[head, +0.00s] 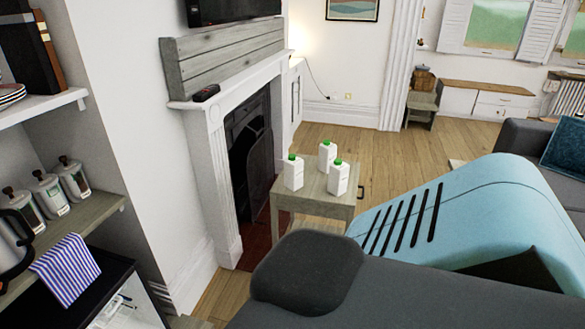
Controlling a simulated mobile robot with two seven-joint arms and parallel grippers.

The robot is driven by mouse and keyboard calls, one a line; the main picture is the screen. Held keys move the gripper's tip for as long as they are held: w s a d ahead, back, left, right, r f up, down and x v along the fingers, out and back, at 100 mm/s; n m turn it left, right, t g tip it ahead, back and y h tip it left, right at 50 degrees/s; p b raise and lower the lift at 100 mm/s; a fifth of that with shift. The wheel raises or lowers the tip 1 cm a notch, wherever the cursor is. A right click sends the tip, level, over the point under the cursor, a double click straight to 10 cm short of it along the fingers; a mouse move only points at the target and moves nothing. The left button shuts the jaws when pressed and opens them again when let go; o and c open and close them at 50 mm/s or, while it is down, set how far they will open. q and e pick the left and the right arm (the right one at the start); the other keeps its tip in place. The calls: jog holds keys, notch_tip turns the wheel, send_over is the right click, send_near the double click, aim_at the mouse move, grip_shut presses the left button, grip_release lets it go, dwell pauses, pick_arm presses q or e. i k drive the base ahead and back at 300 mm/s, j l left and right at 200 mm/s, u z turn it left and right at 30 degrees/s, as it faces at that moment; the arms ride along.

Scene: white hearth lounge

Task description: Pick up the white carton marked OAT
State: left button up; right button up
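Three white cartons with green caps stand upright on a small grey-wood side table (315,205) in front of the fireplace. One carton (294,173) is at the left, one (327,155) at the back and one (339,179) at the front right. They look alike, and any lettering is too small to read, so I cannot tell which is marked OAT. Neither of my grippers is in view.
A grey sofa (400,300) and a light blue, dark-striped covering (470,215) fill the near right. The white fireplace (210,150) stands left of the table. Shelves with canisters (48,195) and a striped cloth (66,270) are at left. Open wooden floor (390,150) lies beyond.

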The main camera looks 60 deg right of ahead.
aim_at(327, 152)
jog(key=k+l, duration=0.1)
jog(key=k, duration=0.35)
jog(key=z, duration=2.5)
jog(key=i+j+z, duration=0.15)
jog(key=z, duration=0.3)
jog(key=i+j+z, duration=0.15)
jog(key=z, duration=0.25)
jog(key=i+j, duration=0.15)
jog(key=j, duration=0.2)
jog(key=i+j, duration=0.2)
jog(key=j, duration=0.2)
jog(key=i+j, duration=0.15)
jog(key=j, duration=0.2)
jog(key=i+j, duration=0.15)
jog(key=j, duration=0.25)
jog(key=i+j, duration=0.2)
jog(key=j, duration=0.15)
